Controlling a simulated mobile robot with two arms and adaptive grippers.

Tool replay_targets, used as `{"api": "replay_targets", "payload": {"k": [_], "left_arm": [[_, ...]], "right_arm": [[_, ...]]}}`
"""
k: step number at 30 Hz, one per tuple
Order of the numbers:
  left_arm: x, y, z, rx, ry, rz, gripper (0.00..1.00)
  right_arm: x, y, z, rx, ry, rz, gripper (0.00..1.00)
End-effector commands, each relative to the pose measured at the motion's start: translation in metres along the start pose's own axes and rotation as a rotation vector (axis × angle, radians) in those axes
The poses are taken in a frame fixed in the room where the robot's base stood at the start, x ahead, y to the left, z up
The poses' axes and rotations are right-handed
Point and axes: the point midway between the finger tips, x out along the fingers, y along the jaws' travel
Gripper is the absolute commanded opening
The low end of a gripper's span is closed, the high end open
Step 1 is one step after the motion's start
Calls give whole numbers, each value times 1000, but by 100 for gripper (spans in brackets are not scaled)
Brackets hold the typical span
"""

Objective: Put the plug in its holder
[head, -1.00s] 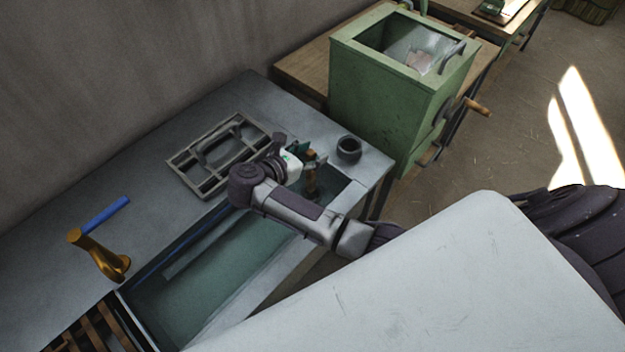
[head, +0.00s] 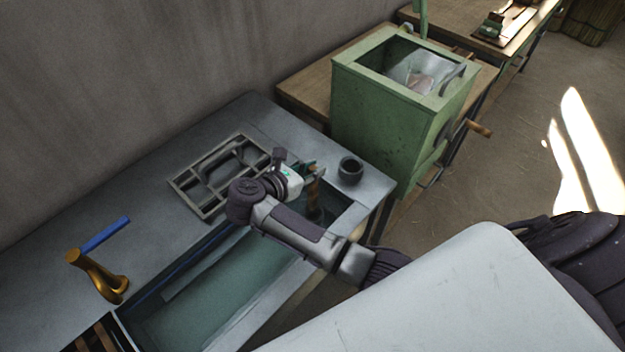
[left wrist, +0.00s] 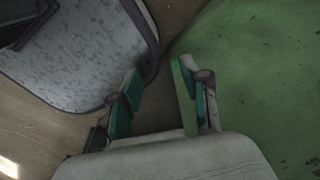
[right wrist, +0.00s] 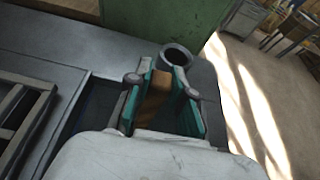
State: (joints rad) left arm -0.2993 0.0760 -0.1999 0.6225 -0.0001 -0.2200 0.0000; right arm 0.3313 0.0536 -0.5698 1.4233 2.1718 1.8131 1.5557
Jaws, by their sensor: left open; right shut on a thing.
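The brown wooden plug (head: 314,190) is held in my right gripper (head: 312,172) over the far right end of the sink. It also shows between the right fingers in the right wrist view (right wrist: 155,97); its lower part is hidden there. The holder seems to be the dark round cup (head: 350,170) on the countertop, just right of the gripper and apart from the plug. The cup also shows beyond the right fingertips in the right wrist view (right wrist: 176,56). My left gripper (left wrist: 156,85) is open and empty in the left wrist view; it is outside the head view.
A grey divided tray (head: 190,200) lies left of the right gripper. The sink basin (head: 205,290) runs below my right arm. A brass tap (head: 98,278) with a blue handle (head: 106,234) stands at left. A green box (head: 385,120) with a crank stands beyond the cup.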

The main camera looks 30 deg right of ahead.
Motion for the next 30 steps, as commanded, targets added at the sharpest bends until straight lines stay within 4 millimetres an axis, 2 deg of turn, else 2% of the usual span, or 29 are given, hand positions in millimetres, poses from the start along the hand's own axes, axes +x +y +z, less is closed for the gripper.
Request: {"api": "replay_targets", "payload": {"k": [6,11,16,23,30], "left_arm": [[11,0,1,0,0,0,46],[14,0,2,0,-1,-1,46],[-6,-2,1,0,-3,-2,46],[-38,-4,-1,2,-4,-5,46],[-62,-4,-2,2,-6,-4,46]], "right_arm": [[-18,1,40,9,3,2,0],[-27,0,66,5,2,3,0],[-27,-8,104,-17,16,49,0],[-16,-27,160,-61,3,147,0],[17,-31,199,-21,-12,53,0]]}}
